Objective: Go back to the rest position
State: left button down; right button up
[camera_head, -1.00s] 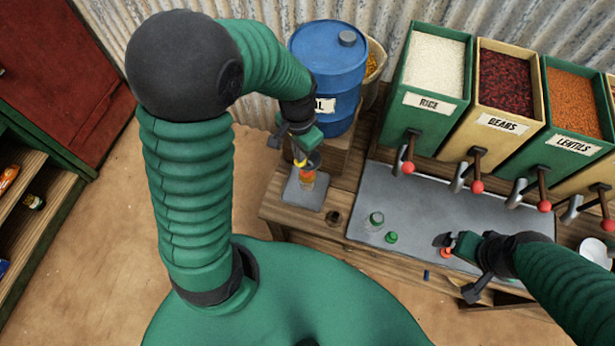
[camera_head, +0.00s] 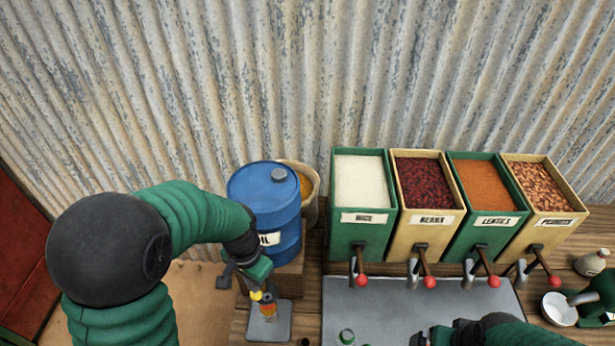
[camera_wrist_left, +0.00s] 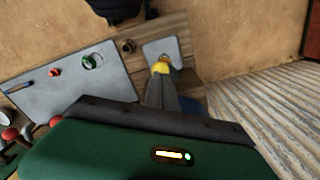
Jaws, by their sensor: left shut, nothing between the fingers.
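My left gripper (camera_head: 262,280) is at the front of the blue oil drum (camera_head: 268,208) in the head view. Its fingers are shut with nothing between them. In the left wrist view the dark fingers (camera_wrist_left: 163,88) point at a small yellow part (camera_wrist_left: 160,67) just beyond their tips; whether they touch it I cannot tell. Below the gripper in the head view, a small orange-and-yellow vessel (camera_head: 268,312) stands on a grey plate (camera_head: 282,322). My right gripper (camera_head: 420,339) is at the bottom edge of the head view, mostly cut off, so its jaws do not show.
Bins of rice (camera_head: 361,232), beans (camera_head: 425,225), lentils (camera_head: 487,220) and a fourth one stand along the corrugated wall (camera_head: 400,80), with red-knobbed levers in front. A green-capped jar (camera_head: 346,337) stands on the grey counter mat (camera_head: 375,300).

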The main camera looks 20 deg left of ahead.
pick_arm(q)
jog(key=s+d+r+n+t, duration=0.2)
jog(key=s+d+n+t, duration=0.1)
jog(key=s+d, duration=0.2)
notch_tip(320, 180, down, 14)
jog(key=b, duration=1.5)
jog(key=shift+w+a, duration=0.15)
jog(key=shift+a, duration=0.1)
jog(key=shift+w+f, duration=0.15)
jog(key=shift+w, duration=0.05)
jog(key=shift+s, duration=0.1)
